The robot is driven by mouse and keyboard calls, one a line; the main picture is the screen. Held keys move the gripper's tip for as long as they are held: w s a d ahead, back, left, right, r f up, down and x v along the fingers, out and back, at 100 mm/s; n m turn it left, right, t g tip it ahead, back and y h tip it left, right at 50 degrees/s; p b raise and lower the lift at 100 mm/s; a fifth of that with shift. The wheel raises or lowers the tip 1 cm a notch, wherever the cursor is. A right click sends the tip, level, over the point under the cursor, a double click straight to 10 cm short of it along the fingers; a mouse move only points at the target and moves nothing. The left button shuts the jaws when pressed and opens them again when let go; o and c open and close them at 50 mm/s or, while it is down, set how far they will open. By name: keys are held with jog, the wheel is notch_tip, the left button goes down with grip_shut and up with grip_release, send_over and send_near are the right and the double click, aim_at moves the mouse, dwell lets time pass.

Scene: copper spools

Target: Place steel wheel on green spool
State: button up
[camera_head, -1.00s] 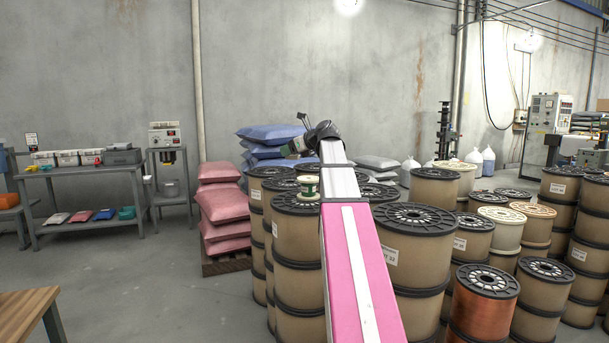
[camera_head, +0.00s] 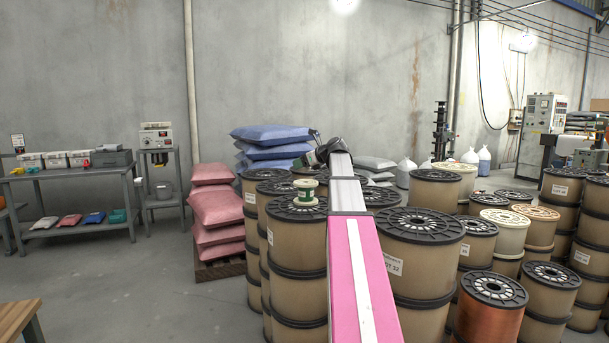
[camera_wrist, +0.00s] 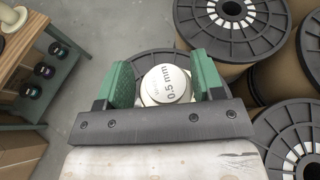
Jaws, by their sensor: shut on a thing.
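A small green spool (camera_head: 306,192) with pale flanges stands upright on a black-topped drum, just left of my arm in the head view. In the wrist view, my gripper (camera_wrist: 165,80) has its green fingers shut on a round, whitish piece (camera_wrist: 166,84) marked "0.5 mm", which I take for the steel wheel. Only its labelled end face shows clearly; its sides are mostly hidden. A black drum flange lies below it, but I cannot tell the gap. In the head view, my gripper is mostly hidden beyond the arm, and the wheel cannot be made out.
Large tan drums (camera_head: 420,255) stand close on both sides of my arm. A copper drum (camera_head: 490,305) is at lower right. Pink sacks (camera_head: 215,213) and blue sacks (camera_head: 270,140) are stacked behind. Open floor (camera_head: 130,275) lies to the left, with a wooden table (camera_head: 15,318) at lower left.

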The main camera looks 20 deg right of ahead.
aim_at(305, 182)
jog(key=shift+w+d+f, duration=0.25)
jog(key=shift+d+f, duration=0.1)
jog(key=shift+d, duration=0.1)
jog(key=shift+f, duration=2)
jog(key=o, duration=1.2)
jog(key=v, duration=1.2)
